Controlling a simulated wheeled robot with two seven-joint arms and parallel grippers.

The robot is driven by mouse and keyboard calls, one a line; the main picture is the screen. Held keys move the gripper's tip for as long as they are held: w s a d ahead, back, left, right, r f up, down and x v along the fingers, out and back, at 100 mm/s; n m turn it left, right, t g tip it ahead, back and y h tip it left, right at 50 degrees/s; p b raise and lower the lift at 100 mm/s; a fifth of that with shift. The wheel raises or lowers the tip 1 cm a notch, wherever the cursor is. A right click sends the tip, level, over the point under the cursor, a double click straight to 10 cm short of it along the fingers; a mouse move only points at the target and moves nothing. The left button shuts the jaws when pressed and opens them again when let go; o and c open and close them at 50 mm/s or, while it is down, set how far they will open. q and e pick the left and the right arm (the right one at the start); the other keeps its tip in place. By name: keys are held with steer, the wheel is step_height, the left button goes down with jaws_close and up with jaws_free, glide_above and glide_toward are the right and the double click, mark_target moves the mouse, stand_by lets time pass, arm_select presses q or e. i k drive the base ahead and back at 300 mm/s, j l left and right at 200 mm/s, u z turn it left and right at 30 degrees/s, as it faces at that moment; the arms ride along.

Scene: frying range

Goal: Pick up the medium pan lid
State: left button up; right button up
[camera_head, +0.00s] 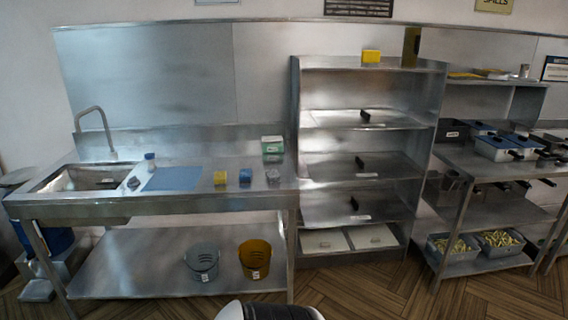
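A tall metal shelf unit (297,150) stands right of centre. Three flat metal lid-like panels with black handles show in it, one above another. The upper panel (330,117) is near the top. The middle panel (325,168) is below it, and its black handle (360,162) stands upright. The lower panel (325,208) is below that. Each carries a small pale label. I cannot tell for certain which one is the medium pan lid. Neither of my grippers is in view.
A steel sink table (240,190) stands left, with a blue board (174,179) and small boxes on top. A grey bucket (202,261) and a yellow bucket (255,258) sit underneath. A steel rack (470,157) with pans stands right. The wooden floor (390,297) in front is clear.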

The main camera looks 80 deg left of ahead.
mark_target(340, 168)
steer(key=u, duration=2.35)
steer(key=i+l+u, duration=0.25)
steer(key=i+u, duration=0.15)
steer(key=i+l+u, duration=0.4)
